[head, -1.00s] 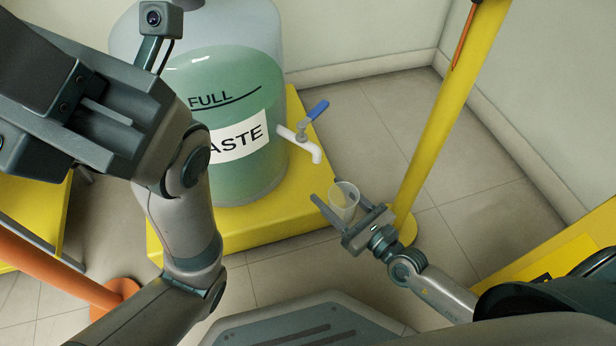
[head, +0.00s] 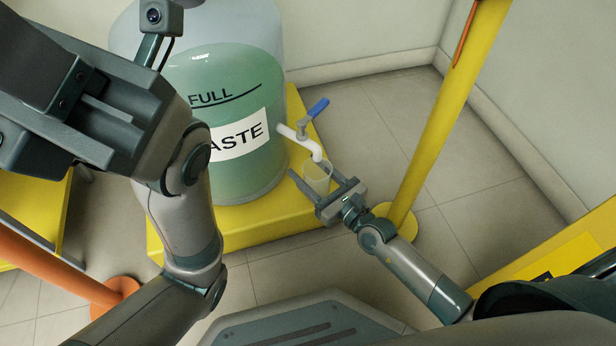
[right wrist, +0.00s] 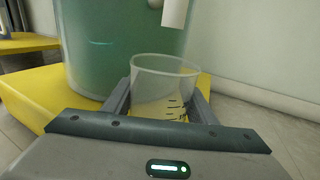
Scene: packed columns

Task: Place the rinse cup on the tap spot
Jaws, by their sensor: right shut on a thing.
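The rinse cup (head: 317,177) is a clear, see-through cup. My right gripper (head: 314,181) is shut on it and holds it upright, close below the white tap spout (head: 315,151). In the right wrist view the cup (right wrist: 163,88) sits between the two fingers with dark marks on its side, and the spout (right wrist: 175,12) hangs above and a little right of it. The tap has a blue handle (head: 318,107). I cannot tell whether the cup touches the yellow platform. My left gripper (head: 50,100) is raised at the left; its fingertips are not clearly visible.
A big waste tank (head: 235,110) with green liquid stands on the yellow platform (head: 215,226). A yellow post (head: 440,115) rises to the right of my right arm. An orange post (head: 75,280) stands at lower left.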

